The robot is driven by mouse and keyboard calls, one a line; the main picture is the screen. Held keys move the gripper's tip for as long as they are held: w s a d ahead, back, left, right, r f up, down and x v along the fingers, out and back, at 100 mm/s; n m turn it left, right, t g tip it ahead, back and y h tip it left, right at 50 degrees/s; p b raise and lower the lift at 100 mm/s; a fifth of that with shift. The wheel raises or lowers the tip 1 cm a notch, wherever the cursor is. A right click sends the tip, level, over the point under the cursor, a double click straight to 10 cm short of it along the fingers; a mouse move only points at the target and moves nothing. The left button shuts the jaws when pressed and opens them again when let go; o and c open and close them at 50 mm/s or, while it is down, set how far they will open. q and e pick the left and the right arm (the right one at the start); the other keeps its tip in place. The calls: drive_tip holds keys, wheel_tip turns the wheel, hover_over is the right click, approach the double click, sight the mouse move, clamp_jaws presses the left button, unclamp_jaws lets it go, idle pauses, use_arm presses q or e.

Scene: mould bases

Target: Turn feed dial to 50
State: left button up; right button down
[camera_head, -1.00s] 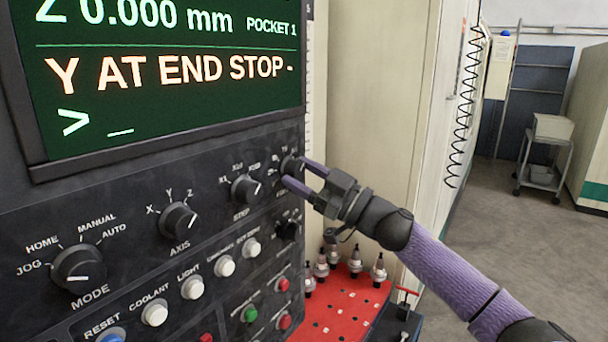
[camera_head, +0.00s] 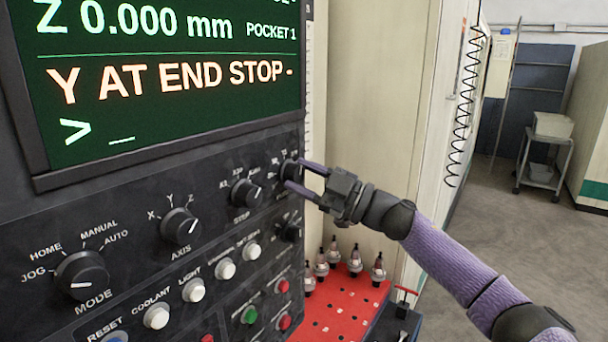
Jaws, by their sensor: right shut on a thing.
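The feed dial (camera_head: 290,170) is a black knob at the right end of the dial row on the dark control panel. My right gripper (camera_head: 296,174) is shut on it, with one purple finger above and one below. The dial's pointer and most of its scale are hidden or too small to read. The screen (camera_head: 170,80) above shows "Z 0.000 mm", "POCKET 1" and "Y AT END STOP". My left gripper is out of view.
The mode dial (camera_head: 82,276), axis dial (camera_head: 180,226) and step dial (camera_head: 246,193) sit to the left. Another black knob (camera_head: 290,229) is just below my gripper. White, red and green buttons lie lower. A red tray (camera_head: 335,318) with tool holders stands right of the panel.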

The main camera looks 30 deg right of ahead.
drive_tip(key=n+g, duration=0.1)
drive_tip(key=n, duration=0.1)
drive_tip(key=n+g+p, duration=0.1)
drive_tip(key=n, duration=0.2)
drive_tip(key=n+g+p, duration=0.1)
drive_tip(key=n, duration=0.1)
drive_tip(key=shift+d+r+n+y, duration=0.1)
drive_tip(key=shift+r+n+y, duration=0.15)
drive_tip(key=shift+n+y, duration=0.05)
drive_tip(key=n, duration=0.2)
drive_tip(key=n+g+h+p, duration=0.1)
drive_tip(key=n, duration=0.2)
drive_tip(key=shift+g+p, duration=0.3)
drive_tip(key=shift+c, duration=1)
unclamp_jaws()
